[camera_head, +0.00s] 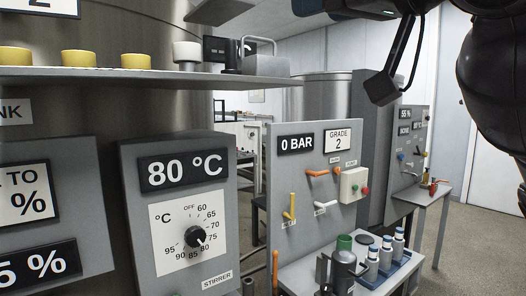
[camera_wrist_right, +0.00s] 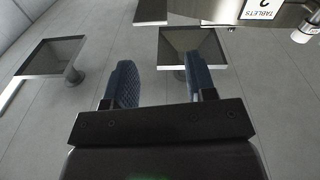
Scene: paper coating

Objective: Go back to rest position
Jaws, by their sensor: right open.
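My right gripper (camera_wrist_right: 160,82) shows in the right wrist view with its two blue, ridged fingers spread apart. Nothing is between the fingers, only grey floor behind them. In the head view, black parts of my right arm fill the top right corner, above and in front of the panels; the fingertips cannot be made out there. My left gripper is in neither view.
A dial panel (camera_head: 189,231) reading 80 °C stands at left, below a shelf (camera_head: 140,77) with yellow cups. A "0 BAR" panel (camera_head: 300,200) with levers stands in the middle, bottles in front. Open floor (camera_head: 480,236) shows at right. The wrist view shows a square funnel-like stand (camera_wrist_right: 50,57).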

